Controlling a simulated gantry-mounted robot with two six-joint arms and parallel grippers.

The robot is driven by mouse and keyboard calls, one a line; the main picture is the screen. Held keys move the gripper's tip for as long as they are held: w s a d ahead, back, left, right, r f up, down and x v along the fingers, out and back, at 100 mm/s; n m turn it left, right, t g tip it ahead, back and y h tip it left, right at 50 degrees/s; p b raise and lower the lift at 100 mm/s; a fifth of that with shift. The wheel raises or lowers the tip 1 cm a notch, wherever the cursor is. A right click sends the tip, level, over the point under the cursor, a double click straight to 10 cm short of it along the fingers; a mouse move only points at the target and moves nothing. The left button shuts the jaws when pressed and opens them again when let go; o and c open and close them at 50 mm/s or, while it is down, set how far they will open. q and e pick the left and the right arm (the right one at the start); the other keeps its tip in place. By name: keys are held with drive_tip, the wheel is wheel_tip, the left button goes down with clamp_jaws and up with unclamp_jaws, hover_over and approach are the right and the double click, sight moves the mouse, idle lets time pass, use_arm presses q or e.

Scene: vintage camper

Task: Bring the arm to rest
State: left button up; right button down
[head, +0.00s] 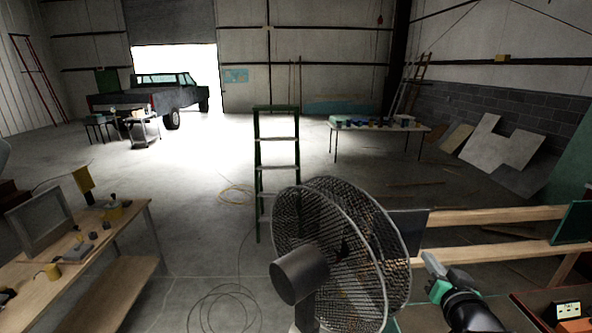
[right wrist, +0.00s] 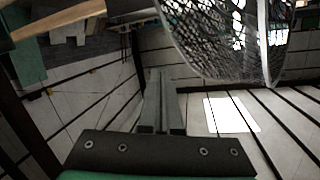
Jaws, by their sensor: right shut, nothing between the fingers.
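My right gripper (head: 432,263) shows at the lower right of the head view, raised and pointing up and away from me, just right of a large wire-caged fan (head: 345,250). In the right wrist view its two fingers (right wrist: 161,90) lie together with nothing between them. The fan's cage (right wrist: 225,40) fills the upper right of that view, close to the fingers; I cannot tell the exact gap. My left gripper is in neither view.
A wooden rail frame (head: 490,217) stands behind my right gripper. A wooden workbench (head: 30,285) with small items is at the left. A green stepladder (head: 277,165) stands beyond the fan. A table (head: 375,128) and a pickup truck (head: 160,97) are far back. Open floor lies between.

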drive_tip(key=s+a+r+n+t+y, duration=0.1)
drive_tip(key=s+a+r+t, duration=0.15)
drive_tip(key=r, duration=0.45)
drive_tip(key=s+a+r+n+t, duration=0.1)
drive_tip(key=a+r+t, duration=0.1)
drive_tip(key=a+r, duration=0.35)
drive_tip(key=s+a+r+n+t+y, duration=0.2)
drive_tip(key=s+a+r+t, duration=0.2)
drive_tip(key=s+r, duration=0.65)
drive_tip(key=s+a+r+n+t+y, duration=0.2)
drive_tip(key=s+a+r+t+y, duration=0.15)
drive_tip(key=s+r, duration=0.7)
use_arm(q)
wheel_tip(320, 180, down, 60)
drive_tip(key=b, duration=6)
use_arm(e)
wheel_tip(320, 180, down, 60)
drive_tip(key=shift+w+f+h, duration=0.25)
drive_tip(key=shift+w+h, duration=0.05)
drive_tip(key=shift+h, duration=0.15)
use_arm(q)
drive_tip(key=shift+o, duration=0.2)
use_arm(e)
drive_tip(key=shift+a, duration=0.1)
